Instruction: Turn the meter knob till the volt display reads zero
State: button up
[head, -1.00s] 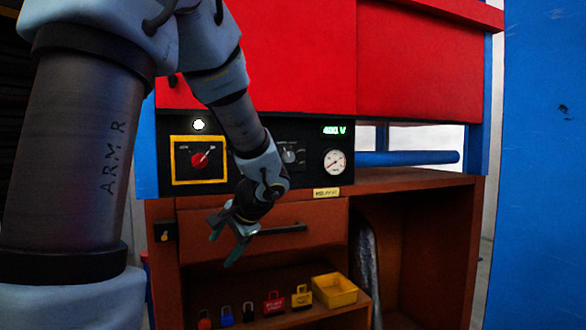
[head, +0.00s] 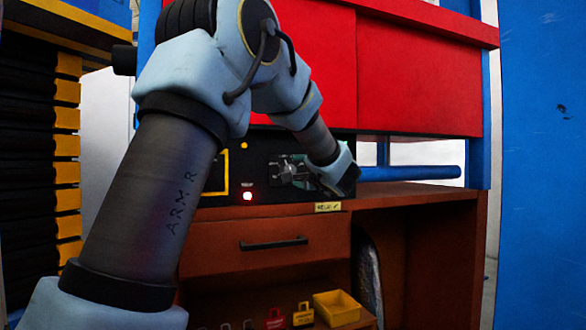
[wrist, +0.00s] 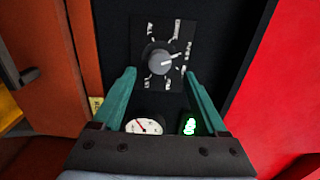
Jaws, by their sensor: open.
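The meter knob (wrist: 158,60) is a grey round selector with a white pointer line, on a dark plate with white markings around it. In the wrist view its pointer aims to the right and slightly up. My gripper (wrist: 160,74) is open, its two green fingers on either side below the knob, with no contact visible. In the head view my gripper (head: 290,172) is in front of the panel and covers the knob area.
A round white gauge (wrist: 143,126) sits beside the display. A red lamp (head: 248,196) glows, with a yellow one (head: 244,145) above. The yellow-framed switch (head: 222,172) is mostly behind my arm. Below are a drawer handle (head: 273,243), padlocks (head: 303,314) and a yellow bin (head: 336,308).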

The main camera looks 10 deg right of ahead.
aim_at(287, 165)
jog(key=shift+w+a+p, duration=0.15)
jog(key=shift+w+p, duration=0.1)
jog(key=shift+w, duration=0.9)
jog(key=shift+w+a+p, duration=0.15)
jog(key=shift+w+p, duration=0.1)
jog(key=shift+w, duration=0.85)
grip_shut()
